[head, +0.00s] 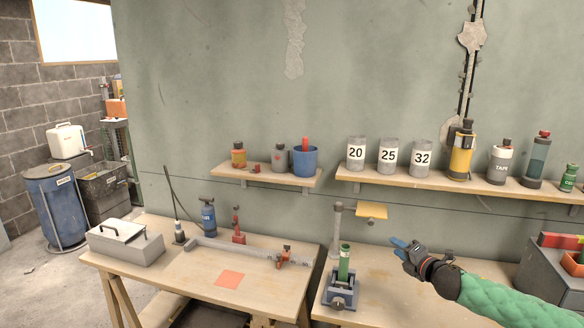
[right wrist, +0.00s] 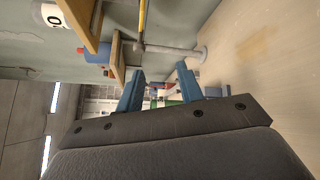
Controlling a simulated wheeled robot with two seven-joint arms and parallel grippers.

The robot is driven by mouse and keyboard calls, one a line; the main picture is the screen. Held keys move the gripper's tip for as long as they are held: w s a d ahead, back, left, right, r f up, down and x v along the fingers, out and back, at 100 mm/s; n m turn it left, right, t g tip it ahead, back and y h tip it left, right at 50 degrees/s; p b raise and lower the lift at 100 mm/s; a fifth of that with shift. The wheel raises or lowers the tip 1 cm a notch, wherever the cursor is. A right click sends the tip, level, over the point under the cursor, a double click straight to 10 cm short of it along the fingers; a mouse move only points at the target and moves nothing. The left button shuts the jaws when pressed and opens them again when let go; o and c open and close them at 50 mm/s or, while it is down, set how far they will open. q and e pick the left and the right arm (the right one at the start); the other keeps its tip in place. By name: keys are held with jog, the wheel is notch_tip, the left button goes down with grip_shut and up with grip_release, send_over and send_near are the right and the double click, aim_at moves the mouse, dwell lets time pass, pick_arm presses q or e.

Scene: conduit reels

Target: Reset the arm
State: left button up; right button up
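My right arm in its green sleeve comes in from the right in the head view. Its gripper (head: 401,249) has blue fingers and is held above the right workbench (head: 405,300), to the right of a green tube (head: 344,264) standing upright in a grey-blue vise (head: 340,292). In the right wrist view the two blue fingers of this gripper (right wrist: 159,88) are apart with nothing gripped between them. The wrist picture is turned sideways. My left gripper and arm do not show.
A grey post (head: 337,228) with a yellow plate (head: 372,210) stands behind the vise. Wall shelves (head: 446,186) carry cans, bottles and a blue cup (head: 305,161). The left bench holds a metal box (head: 126,244) and an orange square (head: 229,279). A grey bin (head: 550,275) stands at right.

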jog(key=s+a+f+m+g+h, duration=0.4)
jog(key=s+a+f+m, duration=0.1)
jog(key=s+f+m, duration=0.55)
jog(key=s+a+f+m+g+h, duration=0.35)
jog(key=s+a+f+m, duration=0.25)
jog(key=s+f+m, duration=0.45)
jog(key=s+a+f+m+g, duration=0.1)
jog(key=s+a+f+g, duration=0.1)
jog(key=s+f, duration=0.5)
jog(key=s+a+f+m+g+y, duration=0.1)
jog(key=s+f, duration=0.6)
jog(key=s, duration=0.7)
jog(key=s+a+f+m+g+y, duration=0.1)
jog(key=s+a+f+m+g, duration=0.1)
jog(key=s+f, duration=0.4)
jog(key=s+a+g, duration=0.1)
jog(key=s, duration=0.4)
jog(key=shift+s+f, duration=0.15)
jog(key=shift+f, duration=0.25)
jog(key=shift+g, duration=0.25)
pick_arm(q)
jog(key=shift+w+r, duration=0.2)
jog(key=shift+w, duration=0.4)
